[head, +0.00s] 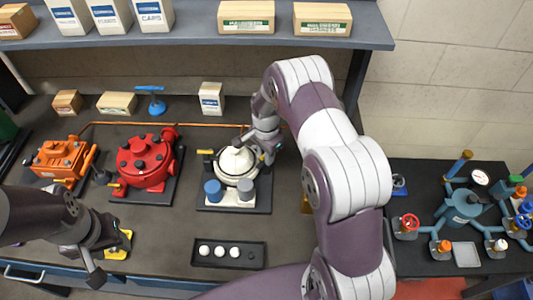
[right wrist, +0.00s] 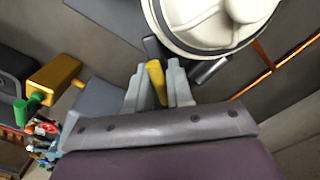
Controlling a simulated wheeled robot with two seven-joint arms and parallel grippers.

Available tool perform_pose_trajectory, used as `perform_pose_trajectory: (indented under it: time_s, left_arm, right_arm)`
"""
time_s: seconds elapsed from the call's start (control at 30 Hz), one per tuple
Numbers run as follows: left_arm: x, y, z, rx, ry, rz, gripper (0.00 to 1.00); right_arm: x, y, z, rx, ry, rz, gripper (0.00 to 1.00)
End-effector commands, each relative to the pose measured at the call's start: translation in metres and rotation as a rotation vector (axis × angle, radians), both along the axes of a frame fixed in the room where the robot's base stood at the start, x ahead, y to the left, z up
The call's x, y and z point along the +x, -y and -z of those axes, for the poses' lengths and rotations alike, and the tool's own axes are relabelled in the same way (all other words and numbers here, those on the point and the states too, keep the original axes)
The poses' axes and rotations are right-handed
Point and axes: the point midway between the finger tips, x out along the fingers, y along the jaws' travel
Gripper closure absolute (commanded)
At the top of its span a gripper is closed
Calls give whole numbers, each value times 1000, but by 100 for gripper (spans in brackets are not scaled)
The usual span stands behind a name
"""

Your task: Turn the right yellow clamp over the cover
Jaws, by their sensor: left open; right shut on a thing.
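The white round cover (head: 237,163) sits on the pale motor in the middle of the bench; its rim (right wrist: 205,38) fills the top of the right wrist view. My right gripper (head: 262,150) is at the right side of the cover. In the right wrist view it is shut on the right yellow clamp (right wrist: 156,80), whose yellow handle lies between the fingers, with a dark part beside the cover rim. The left clamp (head: 208,152) shows at the cover's left side. My left gripper (head: 95,262) is open and empty at the front left, near a yellow part (head: 119,246).
A red motor (head: 145,160) and an orange motor (head: 62,160) stand to the left. A black tray (head: 258,256) with several white round pieces lies in front. A small white box (head: 211,98) stands behind. A shelf (head: 200,37) crosses above the bench.

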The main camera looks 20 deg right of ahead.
Motion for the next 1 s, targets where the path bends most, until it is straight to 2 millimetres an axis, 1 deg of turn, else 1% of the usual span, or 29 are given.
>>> perform_pose_trajectory:
  time_s: [0.6, 0.63, 0.7, 1.0]
  left_arm:
    - [0, 0, 0, 0, 0, 0, 53]
    - [0, 0, 0, 0, 0, 0, 53]
    - [0, 0, 0, 0, 0, 0, 53]
    - [0, 0, 1, 0, 0, 0, 53]
  right_arm:
    - [0, -1, 0, 2, -2, -1, 100]
    - [0, -1, 0, 2, -2, -1, 76]
    - [0, -1, 0, 1, -1, -1, 55]
    - [0, 0, -1, 0, 0, -1, 55]
